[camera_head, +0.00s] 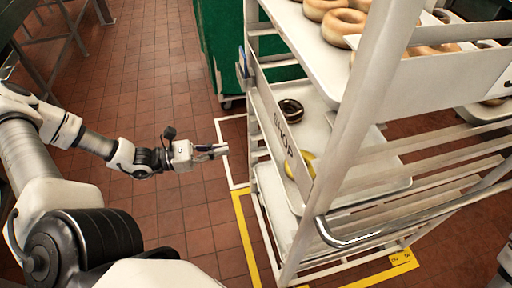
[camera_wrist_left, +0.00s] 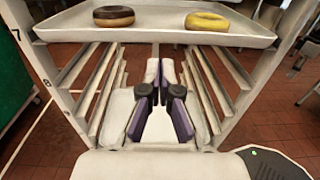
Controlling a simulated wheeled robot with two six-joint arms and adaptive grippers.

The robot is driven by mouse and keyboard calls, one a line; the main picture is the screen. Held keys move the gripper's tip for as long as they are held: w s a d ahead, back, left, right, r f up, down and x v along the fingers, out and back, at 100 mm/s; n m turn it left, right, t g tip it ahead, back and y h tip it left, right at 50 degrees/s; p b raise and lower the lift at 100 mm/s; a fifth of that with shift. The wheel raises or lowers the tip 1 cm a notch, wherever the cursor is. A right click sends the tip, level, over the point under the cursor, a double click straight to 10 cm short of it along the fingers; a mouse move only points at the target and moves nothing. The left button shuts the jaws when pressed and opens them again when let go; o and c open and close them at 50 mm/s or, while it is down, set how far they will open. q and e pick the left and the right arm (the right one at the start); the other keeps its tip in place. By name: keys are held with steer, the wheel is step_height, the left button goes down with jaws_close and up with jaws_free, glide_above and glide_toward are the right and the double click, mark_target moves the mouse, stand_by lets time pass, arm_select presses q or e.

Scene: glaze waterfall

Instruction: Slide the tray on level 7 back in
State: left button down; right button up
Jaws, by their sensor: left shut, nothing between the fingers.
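The tray beside the number 7 (camera_wrist_left: 160,37) is pale and flat. It carries a chocolate-glazed donut (camera_wrist_left: 114,16) and a yellow-glazed donut (camera_wrist_left: 207,21). In the head view the same tray (camera_head: 318,128) sits in the white rack (camera_head: 352,125), partly hidden by a rack post and a sign plate. My left gripper (camera_head: 218,150) is shut and empty, to the left of the rack and apart from it in the head view. In the left wrist view its fingers (camera_wrist_left: 162,100) point toward the rack, below the tray's near edge. My right gripper is not in view.
An upper tray (camera_head: 310,42) holds several plain donuts. Another pale tray (camera_head: 272,198) lies lower in the rack. A green bin (camera_head: 215,40) stands behind. The tiled floor left of the rack is clear.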

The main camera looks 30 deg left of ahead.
arm_select(q)
steer(key=b+x, duration=0.5)
steer(key=x, duration=0.5)
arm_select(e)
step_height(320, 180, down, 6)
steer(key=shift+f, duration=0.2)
arm_select(q)
steer(key=shift+s, duration=0.1)
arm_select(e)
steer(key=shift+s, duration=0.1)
arm_select(q)
steer(key=shift+b+x, duration=0.9)
steer(key=shift+b, duration=0.25)
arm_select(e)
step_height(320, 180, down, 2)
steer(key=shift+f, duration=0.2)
arm_select(q)
steer(key=shift+s, duration=0.1)
